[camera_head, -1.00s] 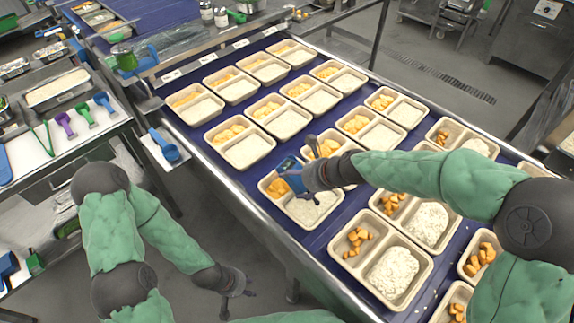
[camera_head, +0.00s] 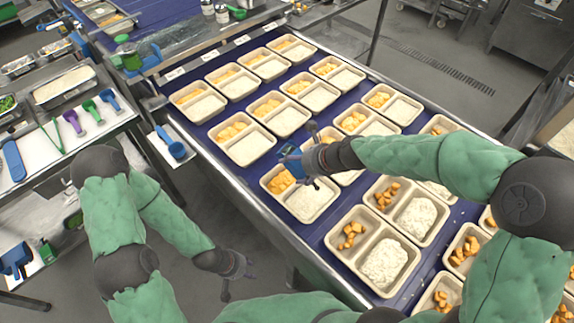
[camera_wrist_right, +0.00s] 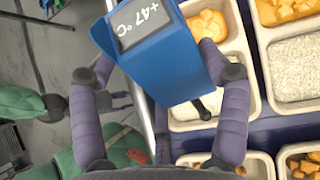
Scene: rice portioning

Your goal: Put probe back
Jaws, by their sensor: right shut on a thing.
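The probe is a blue handheld thermometer (camera_head: 291,166), its screen reading +47°C in the right wrist view (camera_wrist_right: 150,45). My right gripper (camera_head: 303,162) is shut on it, with a finger on each side of its body in the wrist view (camera_wrist_right: 165,82). It is held over a two-part tray (camera_head: 333,209) with orange pieces and white rice. A dark, thin end shows below the body in the wrist view; I cannot tell whether it touches the rice. My left gripper (camera_head: 238,277) is open and empty, low beside the belt's near side.
Several filled trays stand in rows on the blue belt (camera_head: 222,126). A metal rail (camera_head: 250,205) edges the belt. On the left, a side table holds a purple scoop (camera_head: 73,122), a green scoop (camera_head: 92,110) and a blue scoop (camera_head: 110,100). Another blue scoop (camera_head: 176,150) lies on a small shelf.

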